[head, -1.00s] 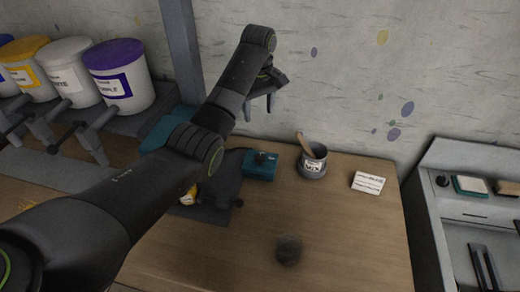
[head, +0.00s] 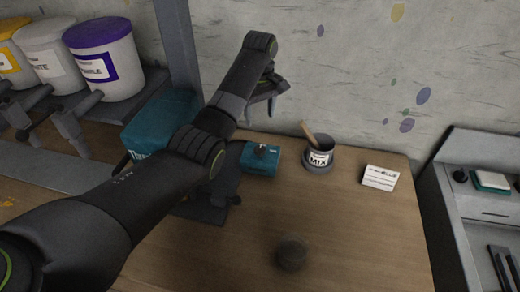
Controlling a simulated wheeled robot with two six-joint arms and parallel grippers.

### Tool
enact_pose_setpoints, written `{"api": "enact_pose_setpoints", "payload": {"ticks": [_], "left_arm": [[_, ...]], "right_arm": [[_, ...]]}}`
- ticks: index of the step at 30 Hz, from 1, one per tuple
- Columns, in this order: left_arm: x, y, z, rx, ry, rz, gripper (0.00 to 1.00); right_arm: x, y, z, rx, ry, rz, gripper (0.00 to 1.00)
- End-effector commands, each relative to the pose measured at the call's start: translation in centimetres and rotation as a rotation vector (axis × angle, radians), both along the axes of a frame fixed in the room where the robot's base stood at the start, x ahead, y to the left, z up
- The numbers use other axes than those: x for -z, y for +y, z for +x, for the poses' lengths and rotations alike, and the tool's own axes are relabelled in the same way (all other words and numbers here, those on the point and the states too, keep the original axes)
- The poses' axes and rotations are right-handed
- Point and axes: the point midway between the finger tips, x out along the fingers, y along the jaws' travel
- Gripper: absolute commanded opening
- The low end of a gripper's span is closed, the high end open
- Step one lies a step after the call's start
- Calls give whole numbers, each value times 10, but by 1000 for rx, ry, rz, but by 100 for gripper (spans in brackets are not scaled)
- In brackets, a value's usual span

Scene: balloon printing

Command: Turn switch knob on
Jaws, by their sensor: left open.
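A small teal switch box (head: 252,164) sits on the wooden table near the wall. A black switch knob (head: 262,150) stands on its top. My left gripper (head: 261,116) is open and empty. It hangs in the air above the switch box, apart from the knob. My left arm crosses the picture from the lower left and covers part of the table. My right gripper is not in view.
A cup labelled MIX (head: 319,162) with a wooden stick stands right of the box. A card (head: 380,177) and a blurred dark round object (head: 291,253) are on the table (head: 345,225). A purple-lidded bucket (head: 104,68) stands on the left rack.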

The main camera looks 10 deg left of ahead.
Motion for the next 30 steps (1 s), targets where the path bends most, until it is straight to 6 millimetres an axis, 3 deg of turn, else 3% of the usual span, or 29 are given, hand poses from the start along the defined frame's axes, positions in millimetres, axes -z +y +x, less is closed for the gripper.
{"api": "enact_pose_setpoints", "payload": {"ticks": [6,15,22,30], "left_arm": [[47,0,-2,0,8,0,57],[107,0,-1,0,5,1,57],[126,0,-1,1,3,1,57],[129,0,-1,1,1,0,57]], "right_arm": [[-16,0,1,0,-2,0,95],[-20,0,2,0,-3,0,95],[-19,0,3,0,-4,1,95],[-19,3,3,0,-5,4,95]]}}
